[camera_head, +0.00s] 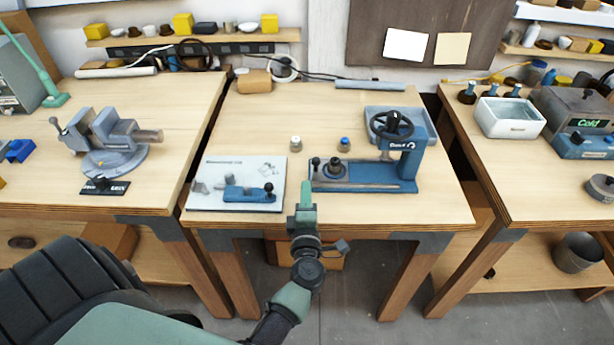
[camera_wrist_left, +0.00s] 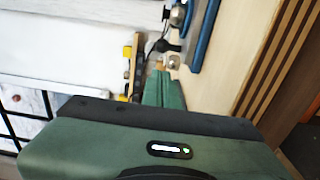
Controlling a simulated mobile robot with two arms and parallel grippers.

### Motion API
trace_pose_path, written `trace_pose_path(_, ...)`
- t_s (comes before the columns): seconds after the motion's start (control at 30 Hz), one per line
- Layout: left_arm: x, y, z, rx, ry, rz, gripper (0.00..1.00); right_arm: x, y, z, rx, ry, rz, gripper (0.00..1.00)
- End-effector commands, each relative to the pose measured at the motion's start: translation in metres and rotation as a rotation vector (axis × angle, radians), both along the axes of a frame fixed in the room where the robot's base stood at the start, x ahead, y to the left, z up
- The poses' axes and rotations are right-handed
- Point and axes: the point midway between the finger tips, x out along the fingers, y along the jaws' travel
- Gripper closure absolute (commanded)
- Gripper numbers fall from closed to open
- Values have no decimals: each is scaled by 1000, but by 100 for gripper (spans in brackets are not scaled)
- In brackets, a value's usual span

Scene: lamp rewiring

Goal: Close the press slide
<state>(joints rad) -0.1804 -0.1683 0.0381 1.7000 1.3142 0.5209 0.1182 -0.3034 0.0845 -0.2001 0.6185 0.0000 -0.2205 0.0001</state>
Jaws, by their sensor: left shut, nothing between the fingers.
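The blue press (camera_head: 408,165) with a black handwheel stands on the middle table. Its slide (camera_head: 337,176) sticks out to the left of the press frame, with a round dark piece and a black knob (camera_head: 316,163) at its left end. My left gripper (camera_head: 306,192) is shut and empty, in front of the slide's left end near the table's front edge. I cannot tell whether it touches the slide. In the left wrist view the closed green fingers (camera_wrist_left: 164,90) point toward a blue bar (camera_wrist_left: 202,35), seemingly part of the press. My right gripper is not in view.
A white board (camera_head: 215,172) with a blue fixture (camera_head: 248,194) lies left of the press. A blue-grey tray (camera_head: 424,120) sits behind the press. Bare tabletop shows along the front edge.

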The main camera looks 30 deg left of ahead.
Motion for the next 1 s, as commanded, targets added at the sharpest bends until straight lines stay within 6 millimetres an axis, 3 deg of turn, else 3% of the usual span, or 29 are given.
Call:
trace_pose_path(0.3, 49, 31, 3, 7, -1, -4, 100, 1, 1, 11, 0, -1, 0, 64)
trace_pose_path(0.5, 71, 45, 2, 6, -1, -4, 100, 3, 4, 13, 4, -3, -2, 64)
trace_pose_path(1.0, 77, 49, 1, 4, 0, -5, 100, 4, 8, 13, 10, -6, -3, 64)
